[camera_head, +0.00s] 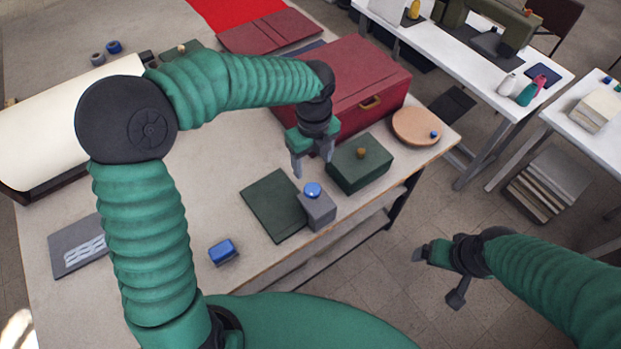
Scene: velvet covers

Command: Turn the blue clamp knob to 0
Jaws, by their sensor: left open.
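A blue knob (312,190) sits on top of a small grey block (318,210) at the table's front edge. The block stands at the right edge of a dark green flat cover (272,205). Any marks on the knob are too small to read. My left gripper (312,168) is open and points down, above and behind the knob, apart from it. Nothing shows between its fingers.
A green box with a brass knob (361,163) stands close right of the grey block. Behind are a red case (350,80) and a round tan disc (416,127). A blue block (223,252) lies front left. Bare table (225,165) lies left of the green cover.

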